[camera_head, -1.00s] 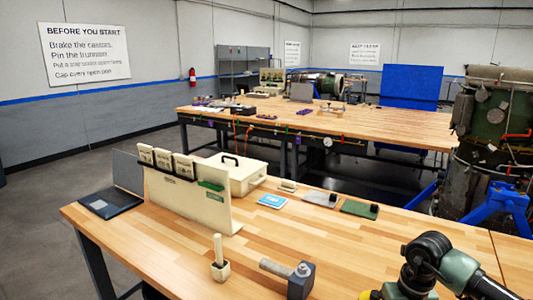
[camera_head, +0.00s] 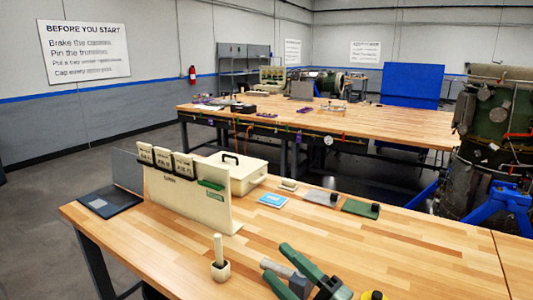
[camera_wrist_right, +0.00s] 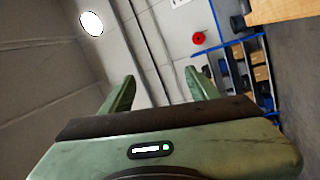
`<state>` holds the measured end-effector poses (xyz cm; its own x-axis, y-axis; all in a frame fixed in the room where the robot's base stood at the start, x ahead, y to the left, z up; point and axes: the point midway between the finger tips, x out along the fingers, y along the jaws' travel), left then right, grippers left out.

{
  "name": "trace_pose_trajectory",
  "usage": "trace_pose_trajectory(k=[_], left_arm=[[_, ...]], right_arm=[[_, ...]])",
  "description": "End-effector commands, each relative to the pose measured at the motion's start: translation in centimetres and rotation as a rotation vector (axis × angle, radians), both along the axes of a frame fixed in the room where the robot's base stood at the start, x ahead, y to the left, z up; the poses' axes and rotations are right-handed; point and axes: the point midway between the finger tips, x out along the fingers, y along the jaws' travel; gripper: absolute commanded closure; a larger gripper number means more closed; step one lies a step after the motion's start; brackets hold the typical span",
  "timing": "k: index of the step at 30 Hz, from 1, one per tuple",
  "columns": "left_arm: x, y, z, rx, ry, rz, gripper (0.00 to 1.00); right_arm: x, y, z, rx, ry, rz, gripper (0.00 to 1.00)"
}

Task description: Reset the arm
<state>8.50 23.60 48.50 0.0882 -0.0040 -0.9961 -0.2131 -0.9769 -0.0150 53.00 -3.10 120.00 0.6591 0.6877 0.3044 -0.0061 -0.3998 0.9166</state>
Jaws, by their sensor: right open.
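My right gripper (camera_head: 276,261) is at the bottom of the head view, over the near edge of the wooden workbench (camera_head: 400,255). Its two green fingers are spread and nothing sits between them that I can make out as held. My left gripper is in neither view.
A cream board (camera_head: 190,200) with labelled bins, a cream case (camera_head: 238,176), a small holder with an upright stick (camera_head: 220,268), a blue card (camera_head: 273,200) and a green mat (camera_head: 358,208) are on the bench. The bench's right part is clear. A second table (camera_head: 330,112) stands behind.

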Motion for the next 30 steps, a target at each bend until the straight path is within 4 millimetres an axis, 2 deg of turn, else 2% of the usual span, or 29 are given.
trace_pose_trajectory(k=[2,5,6,8,9,12,15,18,24,30], left_arm=[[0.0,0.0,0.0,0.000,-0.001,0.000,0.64],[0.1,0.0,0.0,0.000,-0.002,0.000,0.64],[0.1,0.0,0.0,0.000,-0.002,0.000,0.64],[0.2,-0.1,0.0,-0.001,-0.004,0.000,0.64],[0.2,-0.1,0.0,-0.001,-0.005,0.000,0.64],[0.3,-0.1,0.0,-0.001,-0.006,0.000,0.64],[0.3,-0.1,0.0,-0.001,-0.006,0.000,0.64],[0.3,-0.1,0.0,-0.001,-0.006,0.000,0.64],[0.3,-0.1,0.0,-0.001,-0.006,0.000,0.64],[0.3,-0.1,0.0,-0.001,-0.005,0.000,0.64]], right_arm=[[1.0,-4.0,-0.7,0.192,0.156,-0.186,0.40],[1.3,-9.6,-4.6,0.378,0.398,-0.428,0.40],[0.8,-11.7,-6.9,0.436,0.507,-0.520,0.40],[-0.7,-14.2,-10.5,0.498,0.668,-0.640,0.40],[-2.0,-15.4,-12.9,0.528,0.776,-0.712,0.40],[-6.4,-17.6,-18.5,0.572,1.034,-0.861,0.40],[-10.8,-18.3,-22.4,0.580,1.241,-0.956,0.40],[-14.5,-18.4,-24.9,0.574,1.401,-1.014,0.40],[-20.8,-18.0,-27.7,0.544,1.643,-1.083,0.40],[-26.3,-17.2,-29.2,0.500,1.847,-1.119,0.40]])
